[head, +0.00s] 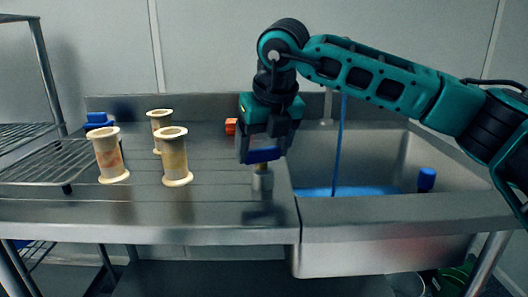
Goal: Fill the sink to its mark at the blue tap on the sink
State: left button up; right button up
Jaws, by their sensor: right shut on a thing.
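The steel sink (395,150) is at the right of the counter. A thin blue stream (340,140) falls into it, and blue water (345,191) lies in its bottom. A mark on the sink wall cannot be made out. My right gripper (264,150) points down over the counter just left of the sink and is shut on the blue tap (263,156). A short metal post (263,180) stands beneath it. The gripper hides much of the tap. My left gripper is not in view.
Several cream spool-shaped cylinders (174,158) stand on the counter at left, near a blue-topped object (98,121). An orange block (231,126) is behind my gripper. A blue-capped piece (426,179) stands in the sink's right side. A wire rack (45,160) is at far left.

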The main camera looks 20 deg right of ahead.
jog(key=shift+m, duration=0.6)
pick_arm(q)
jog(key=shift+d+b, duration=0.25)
jog(key=shift+b, duration=0.05)
pick_arm(e)
jog(key=shift+m+h, duration=0.4)
jog(key=shift+m, duration=0.1)
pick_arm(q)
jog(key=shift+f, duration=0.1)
pick_arm(e)
jog(key=o, duration=1)
pick_arm(q)
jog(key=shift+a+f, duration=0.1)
jog(key=p, duration=0.1)
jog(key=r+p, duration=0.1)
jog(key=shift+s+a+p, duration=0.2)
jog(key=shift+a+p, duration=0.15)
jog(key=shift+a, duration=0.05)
pick_arm(e)
jog(key=v, duration=1.3)
jog(key=shift+a, duration=0.2)
